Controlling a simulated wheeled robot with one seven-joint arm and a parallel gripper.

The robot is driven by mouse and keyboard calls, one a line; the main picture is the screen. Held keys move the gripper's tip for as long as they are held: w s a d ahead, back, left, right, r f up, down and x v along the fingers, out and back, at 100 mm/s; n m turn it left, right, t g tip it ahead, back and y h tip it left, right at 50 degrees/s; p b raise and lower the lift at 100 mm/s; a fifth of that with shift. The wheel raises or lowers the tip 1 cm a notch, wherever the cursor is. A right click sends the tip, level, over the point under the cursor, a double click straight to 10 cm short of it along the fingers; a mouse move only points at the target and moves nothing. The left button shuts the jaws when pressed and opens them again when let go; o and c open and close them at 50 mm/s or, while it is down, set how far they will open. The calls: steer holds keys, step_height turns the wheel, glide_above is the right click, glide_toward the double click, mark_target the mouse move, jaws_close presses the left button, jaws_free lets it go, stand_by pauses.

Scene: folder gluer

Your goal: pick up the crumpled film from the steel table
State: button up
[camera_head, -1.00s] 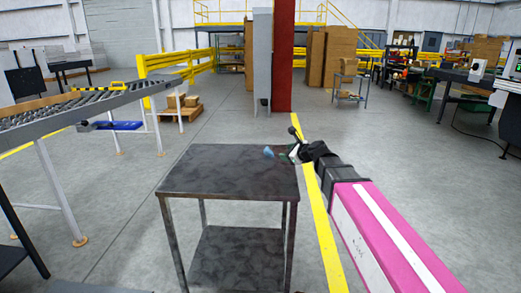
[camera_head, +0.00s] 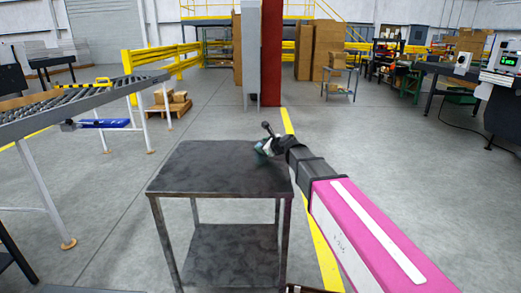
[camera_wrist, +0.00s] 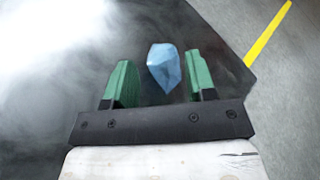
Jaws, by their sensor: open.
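The crumpled film (camera_wrist: 164,68) is a small pale blue lump in the wrist view. It lies on the dark steel table (camera_head: 205,168), near the table's far right corner. My gripper (camera_wrist: 160,80) is open, with its green fingers on either side of the film in the picture. The film appears apart from both fingers, nearer the right one. I cannot tell the height of the fingers above the table. In the head view my gripper (camera_head: 262,150) is over the far right part of the table and hides the film almost wholly.
A roller conveyor (camera_head: 80,98) stands at the left. A red column (camera_head: 271,55) and a grey cabinet (camera_head: 250,55) stand behind the table. A yellow floor line (camera_head: 322,250) runs past its right side. The floor between is clear.

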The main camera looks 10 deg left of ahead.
steer(key=shift+x, duration=1.1)
steer(key=shift+d, duration=0.1)
steer(key=c, duration=0.6)
steer(key=shift+o, duration=0.2)
steer(key=shift+r, duration=0.2)
